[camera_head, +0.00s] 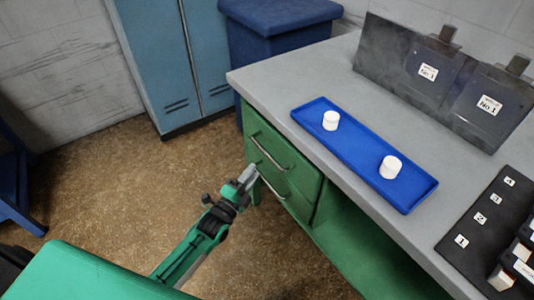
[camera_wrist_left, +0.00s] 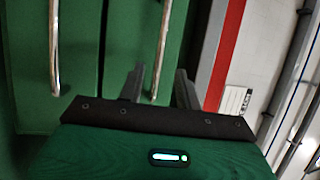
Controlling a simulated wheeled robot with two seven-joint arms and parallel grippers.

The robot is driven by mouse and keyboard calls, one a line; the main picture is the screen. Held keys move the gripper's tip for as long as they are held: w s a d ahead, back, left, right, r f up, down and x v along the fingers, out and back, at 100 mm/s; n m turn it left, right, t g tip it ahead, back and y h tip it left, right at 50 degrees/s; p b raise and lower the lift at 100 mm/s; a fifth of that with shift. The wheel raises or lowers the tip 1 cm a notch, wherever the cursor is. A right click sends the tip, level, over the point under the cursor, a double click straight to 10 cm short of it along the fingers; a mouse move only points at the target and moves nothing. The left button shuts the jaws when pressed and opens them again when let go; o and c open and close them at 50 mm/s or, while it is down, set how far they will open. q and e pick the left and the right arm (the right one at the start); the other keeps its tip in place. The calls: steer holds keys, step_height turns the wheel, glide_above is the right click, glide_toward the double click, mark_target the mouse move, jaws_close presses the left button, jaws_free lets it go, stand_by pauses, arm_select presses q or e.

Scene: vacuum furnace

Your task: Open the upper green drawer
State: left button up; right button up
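The green upper drawer (camera_head: 282,147) is shut under the grey tabletop, with a metal bar handle (camera_head: 268,152) across its front. The lower drawer's handle (camera_head: 270,186) is below it. My left gripper (camera_head: 249,174) is near the drawer fronts, at their left side. In the left wrist view its two fingers (camera_wrist_left: 159,85) are apart, with one bar handle (camera_wrist_left: 161,45) lined up between them. It appears to be the upper one, as the tabletop edge lies beyond it. The other handle (camera_wrist_left: 55,45) is to the left. Contact cannot be told. My right gripper is out of view.
On the grey tabletop (camera_head: 262,78) are a blue tray (camera_head: 358,152) with two white pieces, dark panels (camera_head: 407,60) and a black numbered rack (camera_head: 480,225). Blue cabinets (camera_head: 180,60) stand behind.

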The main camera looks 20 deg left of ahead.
mark_target(267, 152)
arm_select(q)
steer(key=x, duration=0.9)
steer(key=shift+w+d, duration=0.1)
steer(key=shift+w, duration=0.2)
steer(key=shift+c, duration=0.2)
jaws_close()
